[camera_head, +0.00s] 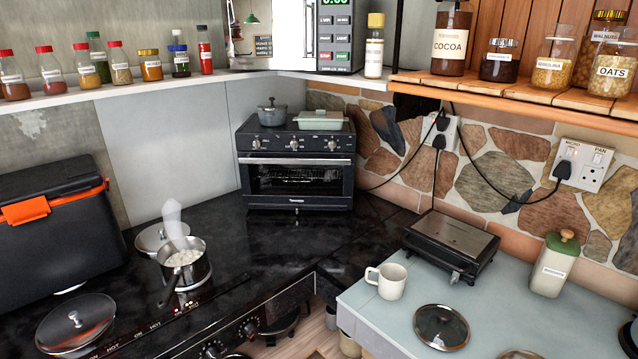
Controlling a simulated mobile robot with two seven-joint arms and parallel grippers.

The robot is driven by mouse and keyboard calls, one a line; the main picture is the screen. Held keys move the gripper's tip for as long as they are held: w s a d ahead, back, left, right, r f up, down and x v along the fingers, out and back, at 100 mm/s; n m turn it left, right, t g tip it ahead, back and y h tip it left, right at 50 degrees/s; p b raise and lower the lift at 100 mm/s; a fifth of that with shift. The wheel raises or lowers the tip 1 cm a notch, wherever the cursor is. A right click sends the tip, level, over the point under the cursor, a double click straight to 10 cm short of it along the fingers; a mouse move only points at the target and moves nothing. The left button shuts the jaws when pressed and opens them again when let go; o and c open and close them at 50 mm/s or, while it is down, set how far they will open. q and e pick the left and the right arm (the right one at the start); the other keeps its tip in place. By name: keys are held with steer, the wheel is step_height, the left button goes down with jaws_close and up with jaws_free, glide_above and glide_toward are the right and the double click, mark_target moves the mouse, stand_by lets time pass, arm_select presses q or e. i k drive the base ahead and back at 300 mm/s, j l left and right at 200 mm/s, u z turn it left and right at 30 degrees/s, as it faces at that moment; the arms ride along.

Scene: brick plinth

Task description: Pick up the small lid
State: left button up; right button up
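Three loose round lids with knobs are in view. A glass lid (75,323) with a metal rim lies on the black counter at the lower left. Another lid (150,238) lies behind the saucepan (184,272), which partly hides it. A dark glass lid (441,327) lies on the pale right counter, in front of the white mug. I cannot tell for certain which one is the small lid. Neither of my grippers can be made out in the view.
A white mug (387,281), a black grill (451,245) and a green canister (554,265) stand on the right counter. A toaster oven (295,166) fills the corner. A black cooler (55,220) stands left.

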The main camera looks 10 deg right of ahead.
mark_target(441, 327)
steer(key=z, duration=1.25)
